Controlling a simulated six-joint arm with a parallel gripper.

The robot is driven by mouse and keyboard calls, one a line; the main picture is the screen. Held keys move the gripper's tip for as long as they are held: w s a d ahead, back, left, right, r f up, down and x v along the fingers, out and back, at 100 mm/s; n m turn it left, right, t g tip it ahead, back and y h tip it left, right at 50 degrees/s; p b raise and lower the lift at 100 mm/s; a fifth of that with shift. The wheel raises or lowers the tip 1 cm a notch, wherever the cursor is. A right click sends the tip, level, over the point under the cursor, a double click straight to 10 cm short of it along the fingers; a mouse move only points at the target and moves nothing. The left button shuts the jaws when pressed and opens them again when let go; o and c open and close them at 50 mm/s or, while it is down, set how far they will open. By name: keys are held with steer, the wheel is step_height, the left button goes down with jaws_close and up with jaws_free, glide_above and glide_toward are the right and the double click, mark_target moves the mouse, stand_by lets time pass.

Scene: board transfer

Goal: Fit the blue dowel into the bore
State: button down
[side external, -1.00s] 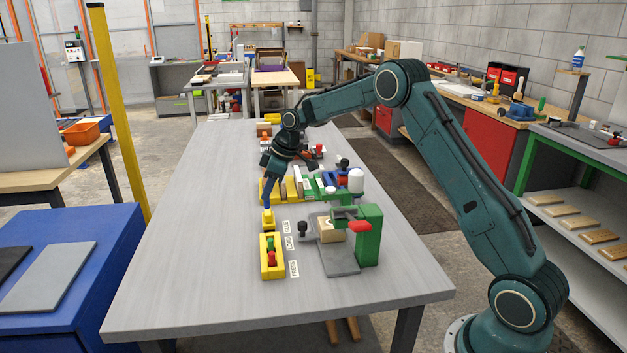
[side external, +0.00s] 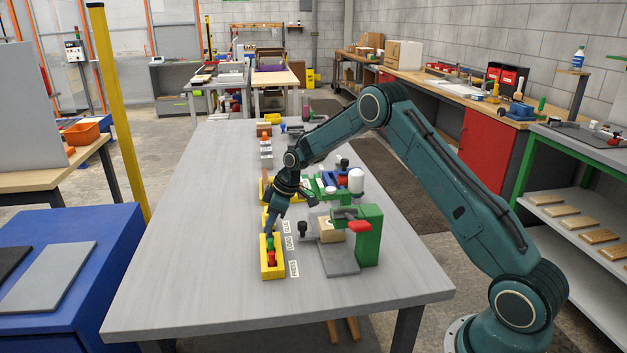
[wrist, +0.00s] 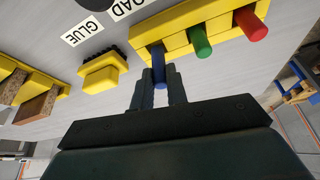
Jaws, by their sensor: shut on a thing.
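The blue dowel (wrist: 158,72) is between the two fingers of my gripper (wrist: 157,92) in the wrist view. My gripper (side external: 270,226) is shut on it, tilted over the rear end of the yellow rack (side external: 264,268). The dowel's far end overlaps the left end of the yellow rack (wrist: 180,43) in the wrist view; I cannot tell whether it is in a hole or just in front of it. A green dowel (wrist: 200,42) and a red dowel (wrist: 251,23) stand in the same rack. In the side view the blue dowel is mostly hidden.
A small yellow block with black bristles (wrist: 100,73) sits beside the rack, near the GLUE label (wrist: 88,29). A green fixture (side external: 369,236) with a red handle and a wooden block (side external: 329,232) stands to the right. The table's left and front are clear.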

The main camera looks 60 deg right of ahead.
steer(key=shift+f, duration=1)
steer(key=shift+f, duration=0.2)
steer(key=c, duration=1.4)
jaws_free()
steer(key=shift+d+v, duration=0.1)
steer(key=shift+v, duration=3.35)
steer(key=shift+d+v, duration=0.15)
steer(key=shift+v, duration=3.3)
steer(key=shift+s, duration=0.1)
